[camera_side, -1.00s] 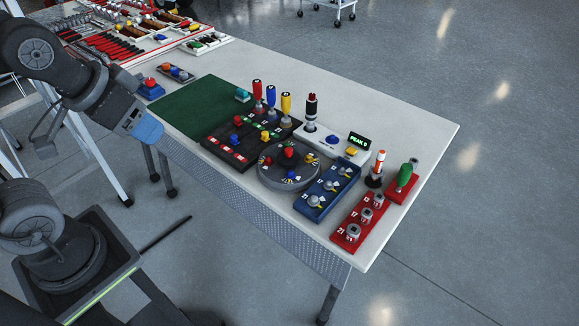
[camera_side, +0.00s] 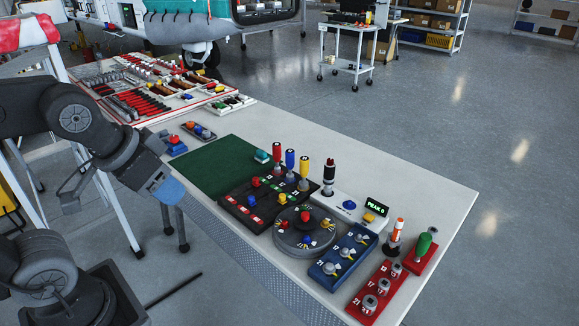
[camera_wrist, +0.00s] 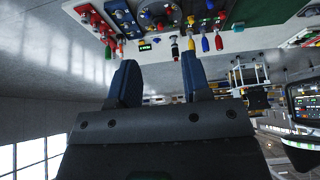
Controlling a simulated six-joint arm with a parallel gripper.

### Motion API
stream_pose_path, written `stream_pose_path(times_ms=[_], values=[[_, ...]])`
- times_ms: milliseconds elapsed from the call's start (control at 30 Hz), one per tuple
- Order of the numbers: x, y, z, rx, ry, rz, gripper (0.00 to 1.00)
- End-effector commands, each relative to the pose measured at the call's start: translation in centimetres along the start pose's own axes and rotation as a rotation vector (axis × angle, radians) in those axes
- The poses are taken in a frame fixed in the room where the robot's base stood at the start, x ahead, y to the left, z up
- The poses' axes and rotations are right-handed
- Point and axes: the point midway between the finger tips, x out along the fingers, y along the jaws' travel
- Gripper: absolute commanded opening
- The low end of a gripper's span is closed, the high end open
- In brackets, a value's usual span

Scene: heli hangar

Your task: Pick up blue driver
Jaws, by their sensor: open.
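The blue driver (camera_side: 290,160) stands upright in the side view, handle up, between a red driver (camera_side: 277,152) and a yellow driver (camera_side: 304,164) at the back of a black tray (camera_side: 237,214). The wrist view is upside down; there the blue driver (camera_wrist: 205,44) hangs between the yellow driver (camera_wrist: 191,43) and the red driver (camera_wrist: 219,42). My gripper (camera_side: 169,190) is at the left, off the table's front edge and well apart from the drivers. In the wrist view my gripper (camera_wrist: 157,65) has its two blue fingers spread with nothing between them.
A black-and-red tool (camera_side: 328,175) stands right of the drivers. A round grey turntable (camera_side: 284,240), a blue tray (camera_side: 333,268) and a red tray (camera_side: 370,300) line the front. The green mat (camera_side: 215,165) is mostly bare. The table's back right (camera_side: 420,185) is clear.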

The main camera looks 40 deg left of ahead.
Motion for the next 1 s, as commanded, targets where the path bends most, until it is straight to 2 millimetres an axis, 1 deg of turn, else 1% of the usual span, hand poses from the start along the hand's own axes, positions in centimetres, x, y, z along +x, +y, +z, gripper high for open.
stream_pose_path(times_ms=[233,267,367,467,567,600,667,700,767,800,867,900,967,1000], values=[[0.0,0.0,-0.1,0.0,0.0,0.0,0.44],[0.0,0.0,-0.2,-0.001,-0.001,-0.001,0.44],[0.0,-0.2,-1.5,-0.009,-0.006,-0.005,0.44],[0.3,-0.6,-4.5,-0.026,-0.015,-0.013,0.44],[1.2,-1.4,-8.5,-0.049,-0.026,-0.025,0.44],[1.7,-1.7,-10.2,-0.058,-0.03,-0.03,0.44],[2.7,-2.3,-12.6,-0.072,-0.036,-0.036,0.44],[3.5,-2.8,-14.1,-0.081,-0.04,-0.041,0.44],[4.8,-3.5,-16.4,-0.095,-0.046,-0.048,0.44],[5.8,-4.0,-17.9,-0.104,-0.049,-0.052,0.44],[7.5,-4.8,-19.9,-0.119,-0.055,-0.059,0.44],[8.8,-5.4,-21.2,-0.128,-0.059,-0.064,0.44],[10.8,-6.4,-23.0,-0.142,-0.065,-0.07,0.44],[12.3,-7.0,-24.1,-0.152,-0.069,-0.075,0.44]])
